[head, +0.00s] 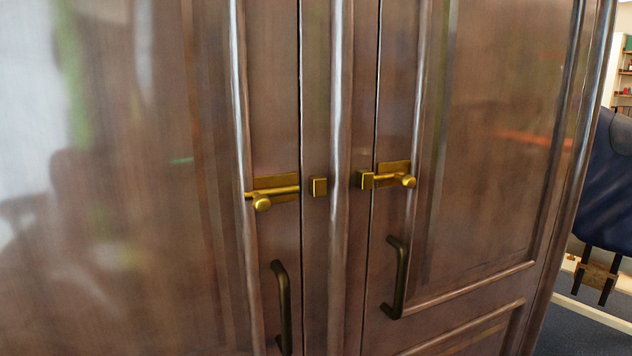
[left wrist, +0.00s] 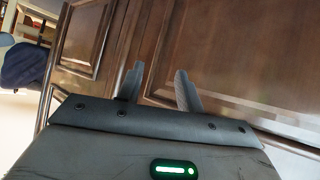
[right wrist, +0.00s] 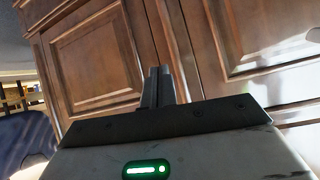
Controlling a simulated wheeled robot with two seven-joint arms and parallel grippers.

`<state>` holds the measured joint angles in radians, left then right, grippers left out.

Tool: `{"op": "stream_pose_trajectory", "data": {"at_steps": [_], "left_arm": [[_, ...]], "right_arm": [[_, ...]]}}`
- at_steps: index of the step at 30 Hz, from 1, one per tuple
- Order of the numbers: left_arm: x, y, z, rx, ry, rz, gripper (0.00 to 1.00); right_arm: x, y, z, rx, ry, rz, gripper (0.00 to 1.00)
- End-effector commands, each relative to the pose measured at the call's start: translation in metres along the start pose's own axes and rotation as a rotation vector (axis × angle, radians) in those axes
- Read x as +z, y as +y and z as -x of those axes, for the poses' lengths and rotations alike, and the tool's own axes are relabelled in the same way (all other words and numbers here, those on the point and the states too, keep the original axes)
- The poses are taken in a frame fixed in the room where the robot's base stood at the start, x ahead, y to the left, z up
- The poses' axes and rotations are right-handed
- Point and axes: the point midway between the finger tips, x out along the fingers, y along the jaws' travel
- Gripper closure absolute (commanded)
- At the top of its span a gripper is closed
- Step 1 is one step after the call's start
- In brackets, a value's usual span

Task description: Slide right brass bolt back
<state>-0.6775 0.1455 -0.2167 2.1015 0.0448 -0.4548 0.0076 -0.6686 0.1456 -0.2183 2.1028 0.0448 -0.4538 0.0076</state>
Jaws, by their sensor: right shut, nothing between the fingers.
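The right brass bolt (head: 395,180) is on the right door of the wooden cabinet in the head view. Its rod reaches left to the small brass keeper (head: 366,180) on the centre post, and its round knob (head: 408,181) sits at the right. The left brass bolt (head: 272,190) has its rod end apart from its own keeper (head: 318,187). My right gripper (right wrist: 160,72) is shut and empty in the right wrist view, with cabinet panels beyond it. My left gripper (left wrist: 158,75) is open and empty in the left wrist view. Neither gripper shows in the head view.
Dark pull handles hang below the bolts, one on the left door (head: 283,305) and one on the right door (head: 398,278). Both doors look closed against the centre post. A dark blue chair (head: 608,185) stands right of the cabinet.

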Motion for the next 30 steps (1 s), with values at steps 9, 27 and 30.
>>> {"op": "stream_pose_trajectory", "data": {"at_steps": [9, 27, 30], "left_arm": [[-0.003, 0.000, -0.001, 0.001, 0.006, -0.001, 0.64], [-0.029, -0.005, 0.028, -0.030, -0.030, -0.025, 0.64], [-0.032, -0.007, 0.029, -0.038, -0.033, -0.030, 0.64]], "right_arm": [[0.004, -0.001, 0.001, 0.000, -0.009, -0.005, 1.00], [-0.368, -0.036, 0.071, 0.234, 0.429, 1.132, 1.00], [-0.412, -0.037, 0.101, 0.356, 0.473, 1.293, 1.00]]}}
